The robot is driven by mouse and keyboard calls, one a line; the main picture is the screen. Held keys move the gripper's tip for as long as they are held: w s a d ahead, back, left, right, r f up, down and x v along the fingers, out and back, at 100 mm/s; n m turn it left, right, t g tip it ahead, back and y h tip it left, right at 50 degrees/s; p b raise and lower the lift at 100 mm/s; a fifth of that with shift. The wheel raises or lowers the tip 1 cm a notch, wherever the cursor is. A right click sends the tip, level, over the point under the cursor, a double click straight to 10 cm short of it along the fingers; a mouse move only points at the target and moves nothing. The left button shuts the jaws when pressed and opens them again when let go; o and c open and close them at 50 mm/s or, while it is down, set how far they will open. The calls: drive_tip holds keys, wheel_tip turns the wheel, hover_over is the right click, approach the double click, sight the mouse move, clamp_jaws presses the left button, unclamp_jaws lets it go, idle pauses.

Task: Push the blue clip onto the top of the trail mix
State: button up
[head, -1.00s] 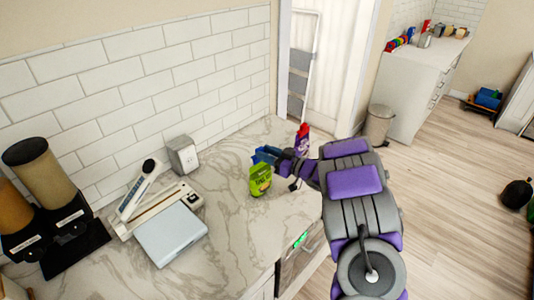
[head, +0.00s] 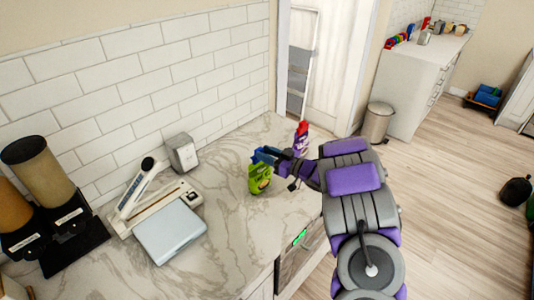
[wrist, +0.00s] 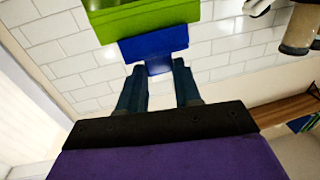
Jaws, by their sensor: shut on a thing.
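The trail mix is a green bag (head: 259,180) standing on the marble counter; its green body also shows at the top of the wrist view (wrist: 145,14). My gripper (head: 272,156) is at the bag's top, coming from the right. In the wrist view, my gripper (wrist: 157,72) is shut on the blue clip (wrist: 153,45), whose narrow end sits between the fingertips. The clip's wide part lies against the green bag's edge. In the head view, the blue clip (head: 263,154) is at the bag's top; I cannot tell how far it is pushed on.
A red and purple bottle (head: 301,138) stands behind my gripper near the counter's far end. A sealer with a long lever (head: 135,187), a pale flat box (head: 170,235), a grey box (head: 181,152) and dispensers (head: 48,175) are to the left. Bare counter (head: 225,205) lies between.

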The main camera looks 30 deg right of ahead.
drive_tip(key=shift+f, duration=0.85)
drive_tip(key=o, duration=1.1)
drive_tip(key=p+v, duration=0.1)
drive_tip(key=v, duration=1.6)
drive_tip(key=shift+s+d+p, duration=0.1)
drive_tip(key=shift+s+p, duration=0.05)
drive_tip(key=shift+p, duration=0.15)
